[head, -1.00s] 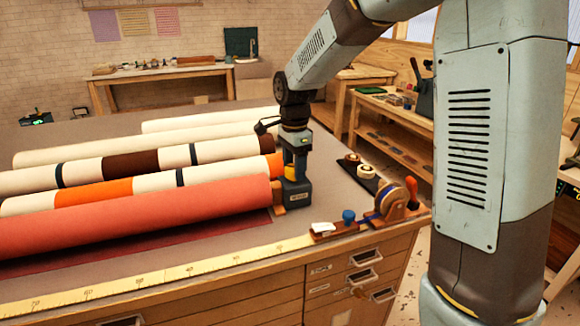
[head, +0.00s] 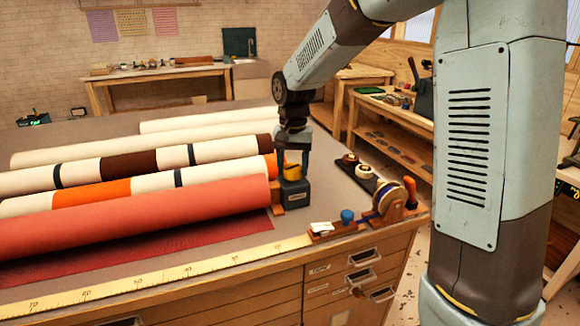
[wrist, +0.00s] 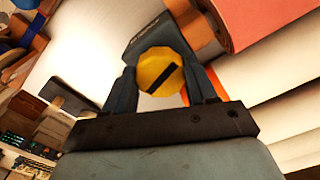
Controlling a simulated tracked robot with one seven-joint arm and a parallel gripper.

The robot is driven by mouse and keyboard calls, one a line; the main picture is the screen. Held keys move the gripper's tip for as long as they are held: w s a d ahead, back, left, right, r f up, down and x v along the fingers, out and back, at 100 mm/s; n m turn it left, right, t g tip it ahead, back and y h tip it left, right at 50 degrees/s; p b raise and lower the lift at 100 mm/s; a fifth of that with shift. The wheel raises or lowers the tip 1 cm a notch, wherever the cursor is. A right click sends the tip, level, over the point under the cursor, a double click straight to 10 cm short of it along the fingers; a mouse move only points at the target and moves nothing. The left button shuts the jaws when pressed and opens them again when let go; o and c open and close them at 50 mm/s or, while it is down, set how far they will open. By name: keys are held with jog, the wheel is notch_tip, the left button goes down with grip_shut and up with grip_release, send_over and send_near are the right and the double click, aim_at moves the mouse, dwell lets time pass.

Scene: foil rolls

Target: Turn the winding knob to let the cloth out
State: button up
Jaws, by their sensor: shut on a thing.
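The winding knob (head: 292,172) is yellow and sits on top of a dark winder block (head: 293,194) at the right end of the coral-red cloth roll (head: 140,216). My gripper (head: 293,165) points straight down and is shut on the knob. In the wrist view, the knob (wrist: 161,72) with its dark slot lies between my two fingers. A strip of dark red cloth (head: 200,235) lies on the table in front of the roll.
Striped and cream rolls (head: 200,125) lie behind the red one. A yellow measuring tape (head: 160,270) runs along the front edge. A tape dispenser (head: 390,202), a blue knob (head: 347,216) and dark tray with spools (head: 360,172) stand to the right.

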jog(key=n, duration=0.7)
jog(key=shift+d+f, duration=0.1)
jog(key=shift+d, duration=0.05)
jog(key=n, duration=0.4)
jog(key=shift+n, duration=1.6)
jog(key=shift+a, duration=0.2)
jog(key=o, duration=1.1)
jog(key=shift+c, duration=0.2)
